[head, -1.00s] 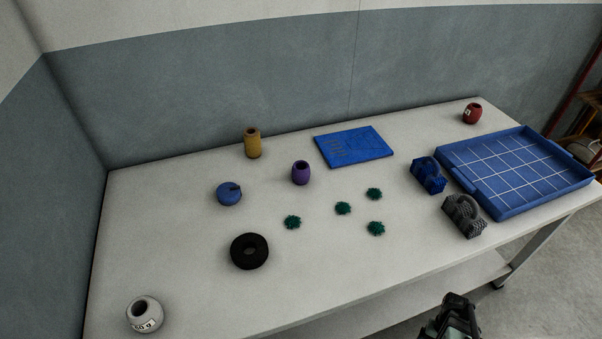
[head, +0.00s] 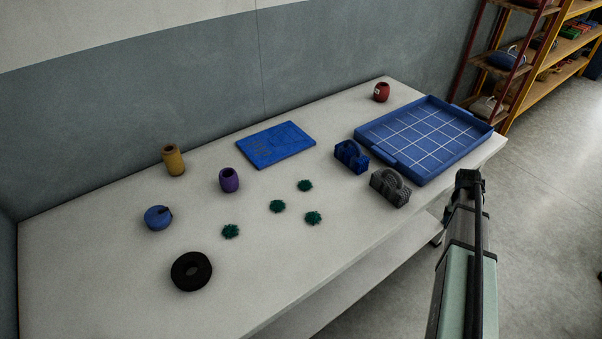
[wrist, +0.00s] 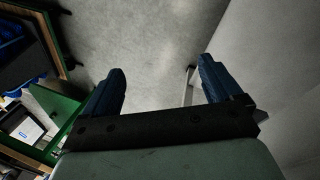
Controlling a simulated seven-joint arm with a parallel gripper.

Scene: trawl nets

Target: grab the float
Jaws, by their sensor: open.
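Several small pieces that could be the float lie on the white table (head: 110,250). They are a blue rounded piece with a notch (head: 157,218), a purple barrel shape (head: 229,180), a yellow cylinder (head: 173,160) and a red barrel shape (head: 381,92) at the back right. The pictures do not show which one is the float. My gripper (wrist: 160,82) is open and empty in the wrist view, with two dark blue fingers apart over grey floor. In the head view my arm stands off the table's front right edge, away from all these pieces.
A blue gridded tray (head: 362,134) is at the table's right, with a blue netted piece (head: 350,156) and a grey one (head: 390,187) beside it. A blue panel (head: 276,145), several green tufts (head: 277,206) and a black ring (head: 191,286) lie around.

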